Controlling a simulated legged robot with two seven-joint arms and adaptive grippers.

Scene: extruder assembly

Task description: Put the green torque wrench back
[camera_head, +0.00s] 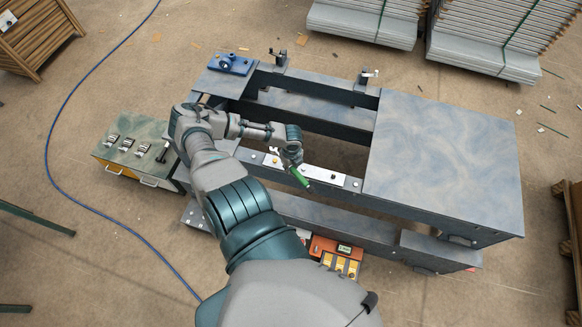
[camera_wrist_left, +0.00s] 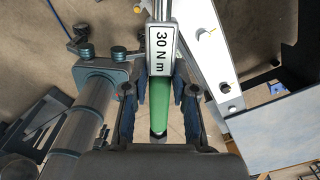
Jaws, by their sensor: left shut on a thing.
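The green torque wrench (camera_head: 299,177) is in my left gripper (camera_head: 291,158), and its green end points down and to the right in the head view. In the left wrist view the wrench's green handle (camera_wrist_left: 160,103) lies between the two fingers of my left gripper (camera_wrist_left: 159,98). A white label reading "30 N m" (camera_wrist_left: 161,46) sits on the wrench above the fingers. The wrench is over the white strip on the workbench frame in the head view; I cannot tell its height. My right gripper is not in view.
The dark workbench (camera_head: 440,150) has open gaps and posts (camera_head: 364,78). A blue vise-like part (camera_head: 230,63) sits at its far left. A cabinet (camera_head: 125,150) with several small metal parts stands left. A blue cable (camera_head: 62,110) crosses the floor.

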